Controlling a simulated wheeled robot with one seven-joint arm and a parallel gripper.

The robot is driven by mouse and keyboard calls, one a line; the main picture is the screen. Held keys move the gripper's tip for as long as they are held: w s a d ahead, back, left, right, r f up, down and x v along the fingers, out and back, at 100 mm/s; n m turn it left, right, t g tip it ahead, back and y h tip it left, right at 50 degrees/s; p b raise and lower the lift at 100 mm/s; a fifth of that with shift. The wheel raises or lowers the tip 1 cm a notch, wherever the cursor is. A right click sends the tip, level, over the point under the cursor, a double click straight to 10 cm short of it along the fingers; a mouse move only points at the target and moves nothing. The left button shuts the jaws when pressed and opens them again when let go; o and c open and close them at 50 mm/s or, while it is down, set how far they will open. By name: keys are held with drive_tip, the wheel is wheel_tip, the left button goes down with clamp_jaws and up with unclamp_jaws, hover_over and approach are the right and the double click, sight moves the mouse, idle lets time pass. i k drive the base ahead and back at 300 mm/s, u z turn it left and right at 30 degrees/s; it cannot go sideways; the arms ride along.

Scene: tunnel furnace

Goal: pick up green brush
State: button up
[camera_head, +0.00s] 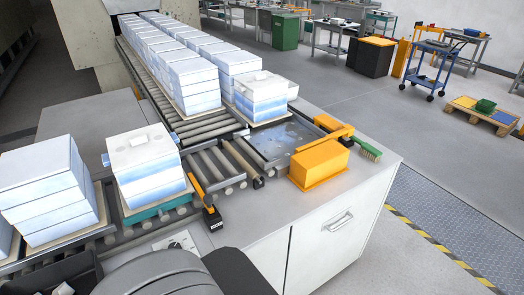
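The green brush (370,151) lies on the grey counter top near its right edge. Its green bristles face right, and its handle runs up and left, close behind an orange box. No fingers of my gripper can be made out in this view. A dark grey rounded shape at the bottom edge looks like part of my own arm, well apart from the brush.
Another orange-and-black tool (207,205) is beside the rollers. Stacked white-blue blocks (262,98) stand farther back.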

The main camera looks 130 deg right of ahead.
sight(366, 149)
drive_tip(key=k, duration=0.3)
drive_tip(key=u, duration=0.35)
drive_tip(key=i, duration=0.95)
drive_tip(key=z, duration=5.65)
drive_tip(key=i, duration=0.5)
drive_tip(key=z, duration=0.05)
